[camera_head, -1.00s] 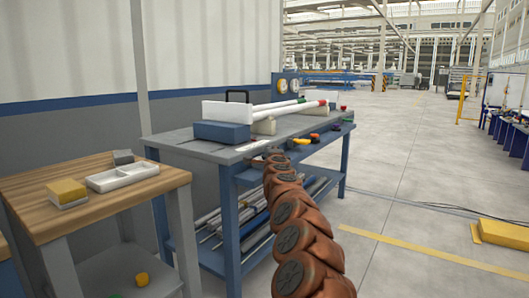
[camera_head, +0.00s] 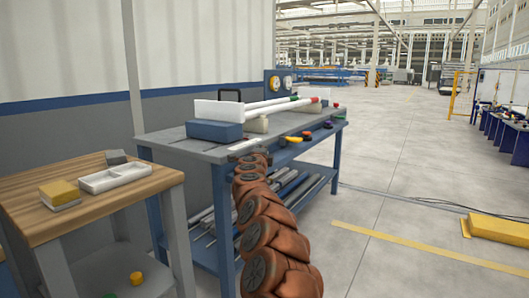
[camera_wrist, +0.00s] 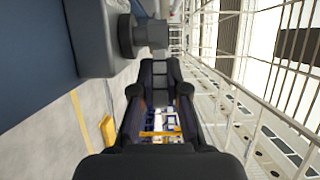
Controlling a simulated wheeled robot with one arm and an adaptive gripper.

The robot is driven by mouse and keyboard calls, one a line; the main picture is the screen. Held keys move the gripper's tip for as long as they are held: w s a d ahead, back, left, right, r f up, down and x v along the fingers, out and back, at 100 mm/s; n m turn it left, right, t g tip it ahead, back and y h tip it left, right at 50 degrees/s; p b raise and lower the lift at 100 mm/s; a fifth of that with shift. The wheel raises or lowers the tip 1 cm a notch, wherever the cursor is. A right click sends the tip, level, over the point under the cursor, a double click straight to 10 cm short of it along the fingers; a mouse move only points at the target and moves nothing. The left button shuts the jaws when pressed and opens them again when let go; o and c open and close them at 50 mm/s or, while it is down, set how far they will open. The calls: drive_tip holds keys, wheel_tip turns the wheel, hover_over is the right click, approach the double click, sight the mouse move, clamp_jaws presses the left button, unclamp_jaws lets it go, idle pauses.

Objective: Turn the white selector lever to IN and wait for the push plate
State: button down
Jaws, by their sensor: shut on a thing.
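The pale lever (camera_head: 243,145) lies at the front edge of the blue-framed bench (camera_head: 190,147). My gripper (camera_head: 256,153) is at that edge, beside the lever in the head view, and looks small there. In the wrist view my gripper's dark fingers (camera_wrist: 160,75) are close together. A dark grey stub and round collar (camera_wrist: 135,36) lie just beyond the tips; the gripped part is mostly hidden. A white upright plate (camera_head: 217,114) stands at the blue block (camera_head: 214,131) on the bench. I cannot read any IN marking.
White pipes (camera_head: 270,107) with green and red bands lie on supports on the bench. Yellow and dark small items (camera_head: 294,139) sit along its front edge. A wooden table (camera_head: 130,197) with a white tray stands at left. Open floor lies to the right.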

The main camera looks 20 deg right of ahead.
drive_tip(key=shift+d+f, duration=0.2)
drive_tip(key=shift+f, duration=0.25)
drive_tip(key=c, duration=1.2)
unclamp_jaws()
drive_tip(key=shift+r, duration=0.15)
drive_tip(key=shift+a+r, duration=0.15)
drive_tip(key=shift+a+r, duration=0.1)
